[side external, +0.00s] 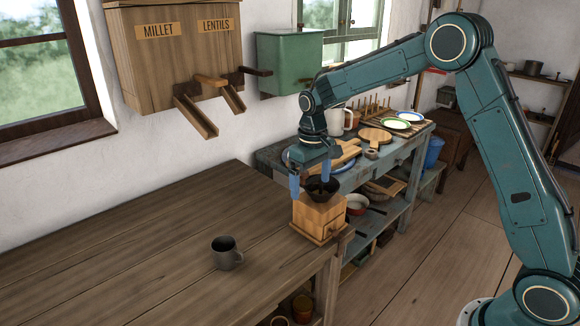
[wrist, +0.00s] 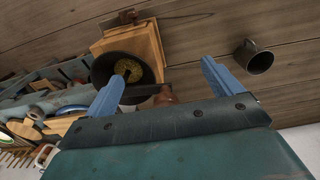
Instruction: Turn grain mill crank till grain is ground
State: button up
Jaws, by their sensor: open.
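The grain mill (side external: 320,217) is a light wooden box with a dark bowl-shaped hopper (side external: 324,187) on top. It stands upright near the table's right end. In the wrist view the mill (wrist: 149,45) shows at upper left, with yellowish grain (wrist: 131,72) in its hopper. A dark crank arm (wrist: 142,91) reaches right from the hopper to a brown wooden knob (wrist: 165,96). My gripper (side external: 310,189) is over the mill, pointing down, with its blue fingers apart. In the wrist view the knob lies between the open fingers (wrist: 163,74); I cannot tell whether either touches it.
A dark grey mug (side external: 225,254) stands on the wooden table (side external: 130,265), left of the mill. A blue-grey bench (side external: 270,158) with boards and plates is behind the mill. Millet and lentil dispensers (side external: 172,60) with chutes hang on the wall. The table's left part is clear.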

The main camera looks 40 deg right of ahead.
notch_tip(320, 180, up, 7)
dwell(1.0)
jog(key=shift+r, duration=0.15)
notch_tip(320, 180, up, 14)
jog(key=shift+f, duration=0.25)
dwell(0.7)
